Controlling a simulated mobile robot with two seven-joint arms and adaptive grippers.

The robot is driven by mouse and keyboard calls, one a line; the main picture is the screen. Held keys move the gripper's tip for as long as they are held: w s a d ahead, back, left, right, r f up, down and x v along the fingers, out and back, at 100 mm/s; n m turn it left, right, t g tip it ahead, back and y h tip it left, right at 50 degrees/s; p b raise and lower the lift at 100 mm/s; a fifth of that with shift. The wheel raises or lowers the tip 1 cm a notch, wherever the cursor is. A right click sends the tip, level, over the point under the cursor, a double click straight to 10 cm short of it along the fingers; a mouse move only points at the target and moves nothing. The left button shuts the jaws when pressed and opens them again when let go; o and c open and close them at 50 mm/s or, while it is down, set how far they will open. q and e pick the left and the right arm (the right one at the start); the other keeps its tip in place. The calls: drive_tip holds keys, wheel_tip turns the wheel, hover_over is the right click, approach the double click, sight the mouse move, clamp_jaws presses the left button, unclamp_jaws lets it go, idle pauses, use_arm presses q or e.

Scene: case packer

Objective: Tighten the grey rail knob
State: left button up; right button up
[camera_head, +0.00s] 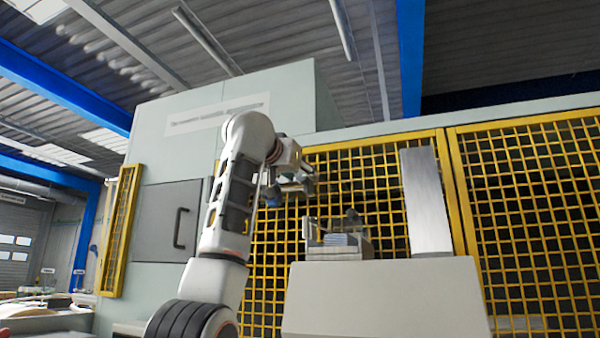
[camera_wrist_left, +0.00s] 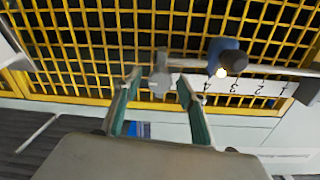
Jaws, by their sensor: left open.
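The grey rail knob (camera_wrist_left: 160,80) shows in the left wrist view, at the end of a rail with a white numbered scale (camera_wrist_left: 250,86). My left gripper (camera_wrist_left: 159,80) is open, with one green finger on each side of the knob in the picture. I cannot tell whether the fingertips reach down around it or stay short of it. In the head view my left gripper (camera_head: 292,186) is up and to the left of a small fixture (camera_head: 338,248) on a light grey housing. The grey knob is too small to make out there. My right gripper is not in view.
A dark blue knob (camera_wrist_left: 226,57) sits on the rail, right of the grey one. Yellow mesh guarding (camera_head: 530,210) stands behind the fixture. A tall grey panel (camera_head: 426,200) rises to its right. A cabinet door with a black handle (camera_head: 181,228) is at left.

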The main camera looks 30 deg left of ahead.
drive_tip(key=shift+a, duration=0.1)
use_arm(q)
drive_tip(key=c, duration=1.1)
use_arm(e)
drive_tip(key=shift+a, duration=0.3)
